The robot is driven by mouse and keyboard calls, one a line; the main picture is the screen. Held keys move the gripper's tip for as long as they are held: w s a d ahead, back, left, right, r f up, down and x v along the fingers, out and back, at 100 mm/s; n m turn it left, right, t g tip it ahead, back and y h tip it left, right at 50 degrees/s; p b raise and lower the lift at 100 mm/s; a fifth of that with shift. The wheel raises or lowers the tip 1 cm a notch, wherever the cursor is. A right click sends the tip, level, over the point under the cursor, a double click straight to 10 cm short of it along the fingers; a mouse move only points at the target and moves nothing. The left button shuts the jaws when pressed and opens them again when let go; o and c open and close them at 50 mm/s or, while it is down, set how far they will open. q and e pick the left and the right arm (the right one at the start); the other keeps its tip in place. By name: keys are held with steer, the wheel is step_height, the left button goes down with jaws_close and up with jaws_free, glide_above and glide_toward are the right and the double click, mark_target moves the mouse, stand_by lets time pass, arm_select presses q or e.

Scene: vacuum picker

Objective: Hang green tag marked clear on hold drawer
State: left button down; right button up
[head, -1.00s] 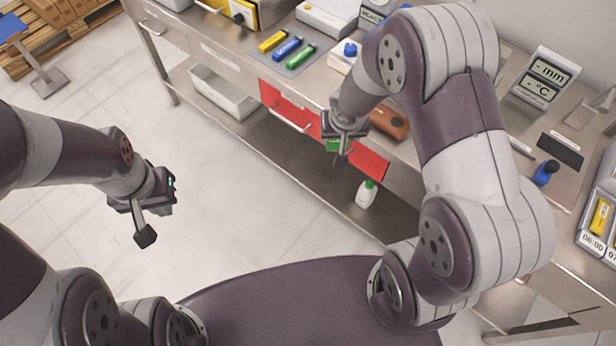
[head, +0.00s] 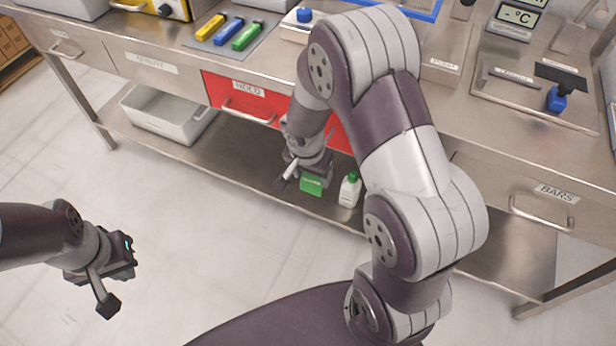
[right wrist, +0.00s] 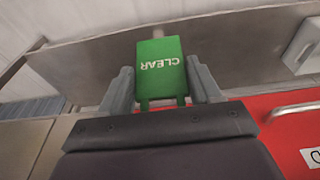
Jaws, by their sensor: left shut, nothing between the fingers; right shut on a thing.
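The green tag marked CLEAR (right wrist: 161,68) is held between the fingers of my right gripper (right wrist: 163,90); its lettering appears upside down in the right wrist view. In the head view the tag (head: 312,184) hangs at my right gripper (head: 299,173), in front of and below the red drawer's lower edge. The red drawer labelled HOLD (head: 226,95) is closed, with a silver bar handle (head: 248,113); my right arm covers its right part. The drawer also shows at the right of the wrist view (right wrist: 287,128). My left gripper (head: 107,290) is shut and empty over the floor at the left.
A white bottle with a green cap (head: 349,189) stands on the lower shelf just right of the tag. A grey bin (head: 168,118) sits on that shelf at left. Yellow, blue and green items lie on a mat (head: 252,47) on the bench. A BARS drawer (head: 540,196) is at right.

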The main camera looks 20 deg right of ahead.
steer(key=w+d+f+p, duration=0.1)
steer(key=w+d+p, duration=0.1)
steer(key=w+d, duration=0.2)
steer(key=shift+w+d+f, duration=0.2)
steer(key=shift+d, duration=0.35)
stand_by(0.5)
steer(key=o, duration=1.1)
step_height(320, 180, up, 13)
steer(key=s+a+p, duration=0.1)
steer(key=a+p, duration=0.1)
steer(key=shift+s+f, duration=0.2)
steer(key=shift+s, duration=0.05)
